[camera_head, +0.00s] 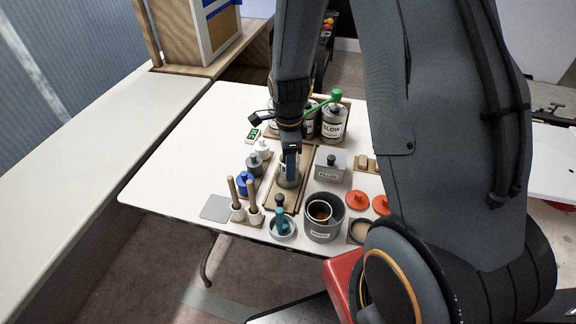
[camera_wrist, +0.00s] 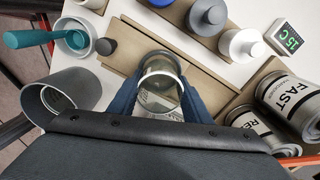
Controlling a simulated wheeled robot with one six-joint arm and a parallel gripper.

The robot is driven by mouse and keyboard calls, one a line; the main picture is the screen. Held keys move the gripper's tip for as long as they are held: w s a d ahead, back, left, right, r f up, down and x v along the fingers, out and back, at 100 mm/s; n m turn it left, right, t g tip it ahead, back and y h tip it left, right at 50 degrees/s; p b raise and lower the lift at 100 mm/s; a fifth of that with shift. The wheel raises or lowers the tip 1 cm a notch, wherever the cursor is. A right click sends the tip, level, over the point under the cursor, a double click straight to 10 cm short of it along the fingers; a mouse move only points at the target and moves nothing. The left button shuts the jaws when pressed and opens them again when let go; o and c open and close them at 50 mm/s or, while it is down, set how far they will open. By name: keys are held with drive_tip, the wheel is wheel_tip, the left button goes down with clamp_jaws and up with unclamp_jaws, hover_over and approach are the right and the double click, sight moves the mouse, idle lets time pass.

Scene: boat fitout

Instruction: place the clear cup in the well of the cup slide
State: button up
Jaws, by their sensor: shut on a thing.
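My gripper (camera_wrist: 160,98) is shut on the clear cup (camera_wrist: 160,82), with one blue-grey finger on each side of it. The cup looks upright, and I see into its round mouth. It also shows in the head view (camera_head: 289,181), below the gripper (camera_head: 290,158) and partly hidden by it. Both are over the cup slide, a long tan wooden board (camera_wrist: 208,77) with a small dark knob (camera_wrist: 106,46) at one end. The well is hidden behind the cup and gripper. I cannot tell whether the cup's base touches the slide.
A row of lidded pots (camera_head: 254,164) stands left of the slide. A grey lidded box (camera_head: 331,165) is on its right. Labelled cans (camera_head: 334,124) stand behind. A grey bin (camera_head: 323,217) and a teal-handled tool in a dish (camera_head: 282,222) are in front. Room beside the slide is tight.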

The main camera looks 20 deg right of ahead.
drive_tip(key=shift+f, duration=0.7)
drive_tip(key=shift+f, duration=0.1)
drive_tip(key=o, duration=1)
drive_tip(key=shift+o, duration=0.2)
wheel_tip(320, 180, up, 12)
drive_tip(key=b, duration=0.2)
drive_tip(key=s+r+n, duration=0.2)
drive_tip(key=s+n, duration=1)
drive_tip(key=n, duration=0.8)
drive_tip(key=shift+t, duration=0.4)
drive_tip(key=shift+a, duration=0.15)
